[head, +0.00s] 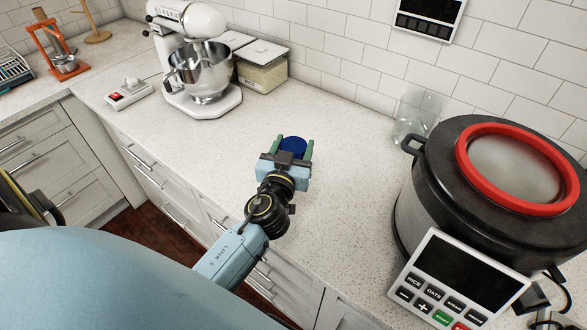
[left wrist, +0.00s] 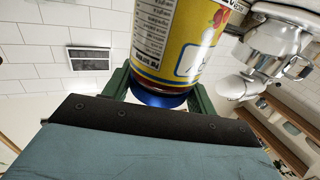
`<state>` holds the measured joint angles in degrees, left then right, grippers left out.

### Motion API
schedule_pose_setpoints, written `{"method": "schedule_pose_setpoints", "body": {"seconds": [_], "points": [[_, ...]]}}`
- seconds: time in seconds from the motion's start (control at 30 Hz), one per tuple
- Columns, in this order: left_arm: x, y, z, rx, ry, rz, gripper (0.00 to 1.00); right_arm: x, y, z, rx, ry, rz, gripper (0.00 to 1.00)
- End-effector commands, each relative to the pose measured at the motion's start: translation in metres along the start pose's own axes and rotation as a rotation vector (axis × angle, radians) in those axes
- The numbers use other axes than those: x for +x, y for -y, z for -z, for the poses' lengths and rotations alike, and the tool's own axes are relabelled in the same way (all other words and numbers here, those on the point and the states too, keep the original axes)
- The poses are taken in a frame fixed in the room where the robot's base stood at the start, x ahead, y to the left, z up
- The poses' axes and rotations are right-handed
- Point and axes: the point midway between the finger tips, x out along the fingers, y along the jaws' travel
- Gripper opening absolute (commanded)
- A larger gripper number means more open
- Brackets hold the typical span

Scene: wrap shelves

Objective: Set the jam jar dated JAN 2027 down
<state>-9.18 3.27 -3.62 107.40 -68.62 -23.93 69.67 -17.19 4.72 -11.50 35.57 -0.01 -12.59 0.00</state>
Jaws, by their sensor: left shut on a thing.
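My left gripper (head: 294,150) is shut on a jar, its green fingers on either side of the blue lid (head: 293,144). It is over the light speckled counter (head: 345,190), in the open stretch between the mixer and the cooker. In the left wrist view the jar (left wrist: 178,42) has a yellow, white and red label with printed text and a fruit picture. Its blue lid (left wrist: 158,98) lies between the fingers. I cannot read a date. The head view hides the jar's body and base, so I cannot tell whether it touches the counter. My right gripper is not in view.
A white stand mixer (head: 200,60) and a lidded container (head: 262,68) stand at the back left. A large cooker (head: 430,200) with a red-ringed lid fills the right, with a clear glass (head: 416,112) behind it. The counter around the gripper is clear.

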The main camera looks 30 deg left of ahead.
Motion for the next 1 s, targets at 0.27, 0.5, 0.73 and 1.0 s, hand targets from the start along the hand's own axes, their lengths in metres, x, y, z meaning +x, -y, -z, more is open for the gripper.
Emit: {"method": "schedule_pose_setpoints", "body": {"seconds": [0.27, 0.5, 0.73, 1.0], "points": [[0.001, 0.0, -0.031, 0.002, -0.003, -0.001, 0.0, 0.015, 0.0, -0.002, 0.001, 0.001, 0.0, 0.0], [0.001, -0.001, -0.049, 0.0, -0.006, -0.001, 0.0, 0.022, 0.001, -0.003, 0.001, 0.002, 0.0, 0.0], [0.001, -0.001, -0.048, -0.001, -0.006, -0.001, 0.0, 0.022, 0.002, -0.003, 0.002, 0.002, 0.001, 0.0], [0.0, 0.0, -0.051, 0.0, -0.001, -0.001, 0.78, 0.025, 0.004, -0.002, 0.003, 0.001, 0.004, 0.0]]}}
